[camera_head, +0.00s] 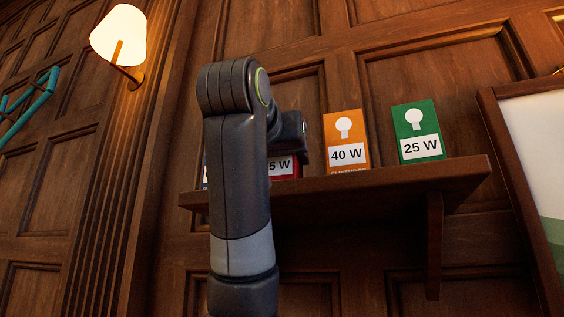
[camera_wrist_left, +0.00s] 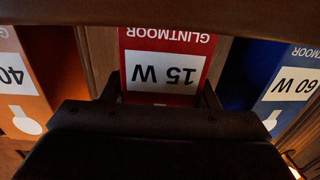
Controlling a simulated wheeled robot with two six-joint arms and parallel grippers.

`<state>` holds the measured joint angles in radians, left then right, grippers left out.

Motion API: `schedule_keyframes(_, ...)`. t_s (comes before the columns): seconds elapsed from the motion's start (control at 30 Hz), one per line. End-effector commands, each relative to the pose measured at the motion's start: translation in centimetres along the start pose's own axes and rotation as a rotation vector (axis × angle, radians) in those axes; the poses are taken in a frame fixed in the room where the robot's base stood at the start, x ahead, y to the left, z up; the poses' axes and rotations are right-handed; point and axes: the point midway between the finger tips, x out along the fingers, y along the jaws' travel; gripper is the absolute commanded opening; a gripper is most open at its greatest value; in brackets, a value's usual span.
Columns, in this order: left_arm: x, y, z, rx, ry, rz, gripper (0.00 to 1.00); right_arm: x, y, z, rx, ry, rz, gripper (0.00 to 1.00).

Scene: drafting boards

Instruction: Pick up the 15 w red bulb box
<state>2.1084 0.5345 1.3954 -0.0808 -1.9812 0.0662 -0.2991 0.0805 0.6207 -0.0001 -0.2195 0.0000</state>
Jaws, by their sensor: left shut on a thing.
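The red 15 W bulb box (camera_head: 282,167) is on the wall shelf, mostly hidden behind my left arm in the head view; only "5 W" and a red edge show. In the left wrist view the red box (camera_wrist_left: 166,55) appears upside down, with its "15 W" label and the name GLINTMOOR. My left gripper (camera_wrist_left: 164,92) is shut on it, one finger on each side. In the head view my left gripper (camera_head: 292,138) is a dark shape in front of the box, its fingers largely hidden. My right gripper is in neither view.
On the wooden shelf (camera_head: 400,182), an orange 40 W box (camera_head: 346,135) and a green 25 W box (camera_head: 418,122) stand to the right. A blue 60 W box (camera_wrist_left: 280,80) is on the red box's other side. A lit wall lamp (camera_head: 118,35) is upper left.

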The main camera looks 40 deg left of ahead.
Motion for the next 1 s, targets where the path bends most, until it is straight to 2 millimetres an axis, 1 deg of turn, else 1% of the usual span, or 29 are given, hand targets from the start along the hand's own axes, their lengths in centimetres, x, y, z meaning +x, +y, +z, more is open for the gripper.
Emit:
schedule_keyframes(0.37,0.0,0.0,-0.2,0.000,0.000,0.000,0.32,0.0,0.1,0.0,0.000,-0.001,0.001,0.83)
schedule_keyframes(0.57,-0.1,0.0,-1.4,-0.001,0.000,0.001,0.32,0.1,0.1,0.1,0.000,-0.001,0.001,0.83)
schedule_keyframes(0.67,-0.1,0.1,-2.5,0.000,0.000,0.002,0.32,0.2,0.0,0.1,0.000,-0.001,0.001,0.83)
schedule_keyframes(0.9,-0.1,0.0,-6.2,-0.001,0.000,0.001,0.32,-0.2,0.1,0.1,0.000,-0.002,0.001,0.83)
schedule_keyframes(1.0,-0.1,0.0,-7.4,-0.001,-0.001,0.001,0.32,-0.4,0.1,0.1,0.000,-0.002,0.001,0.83)
